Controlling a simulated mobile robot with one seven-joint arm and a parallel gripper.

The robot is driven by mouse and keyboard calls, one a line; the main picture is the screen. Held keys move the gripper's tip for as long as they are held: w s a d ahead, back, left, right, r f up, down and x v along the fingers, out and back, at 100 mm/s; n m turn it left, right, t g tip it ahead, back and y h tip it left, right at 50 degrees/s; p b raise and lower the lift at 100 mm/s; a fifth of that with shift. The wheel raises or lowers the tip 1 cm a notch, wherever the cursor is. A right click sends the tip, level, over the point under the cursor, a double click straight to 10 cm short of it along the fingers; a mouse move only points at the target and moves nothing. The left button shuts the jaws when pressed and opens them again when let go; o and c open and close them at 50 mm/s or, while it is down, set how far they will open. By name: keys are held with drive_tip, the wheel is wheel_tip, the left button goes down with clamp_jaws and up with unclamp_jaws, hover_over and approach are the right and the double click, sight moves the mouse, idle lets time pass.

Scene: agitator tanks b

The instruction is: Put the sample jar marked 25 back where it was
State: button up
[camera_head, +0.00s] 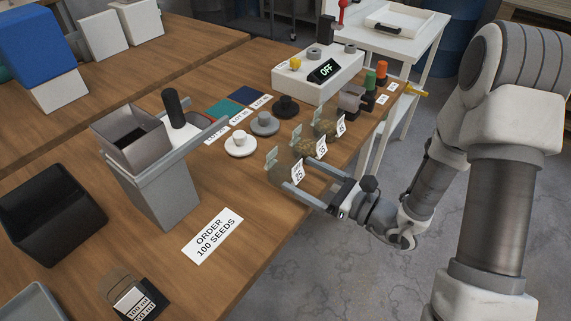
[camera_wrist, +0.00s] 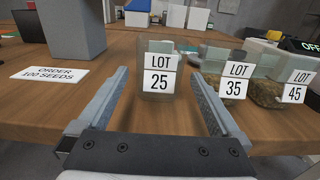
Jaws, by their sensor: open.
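The sample jar marked 25 (camera_head: 274,172) stands upright near the front edge of the wooden table. It is clear, with a white LOT 25 label, and looks empty; it also shows in the wrist view (camera_wrist: 158,86). My gripper (camera_head: 297,174) is open and low over the table edge, its fingers pointing at the jar. In the wrist view the jar stands between the fingertips (camera_wrist: 160,78), with a gap on each side.
Jar 35 (camera_wrist: 234,86) and jar 45 (camera_wrist: 296,92), both holding seeds, stand close to the right.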

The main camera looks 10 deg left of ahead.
sight(296, 172)
drive_tip(key=shift+v, duration=1.65)
drive_tip(key=s+a+r+n+g+h, duration=0.1)
drive_tip(key=s+r+n+g+h, duration=0.2)
drive_tip(key=s+r+n+g, duration=0.7)
drive_tip(key=s+d+f+n+t+h, duration=0.1)
drive_tip(key=s+d+n+h, duration=0.45)
drive_tip(key=n, duration=0.25)
drive_tip(key=w+d+r+n+t+h, duration=0.1)
drive_tip(key=d+r+n+t+h, duration=0.3)
drive_tip(key=d, duration=0.9)
wheel_tip(296, 172, up, 3)
drive_tip(key=t+h, duration=0.3)
drive_tip(key=h, duration=0.1)
drive_tip(key=shift+w+r+n+t, duration=0.2)
drive_tip(key=shift+w+n+t, duration=0.1)
drive_tip(key=shift+d, duration=0.15)
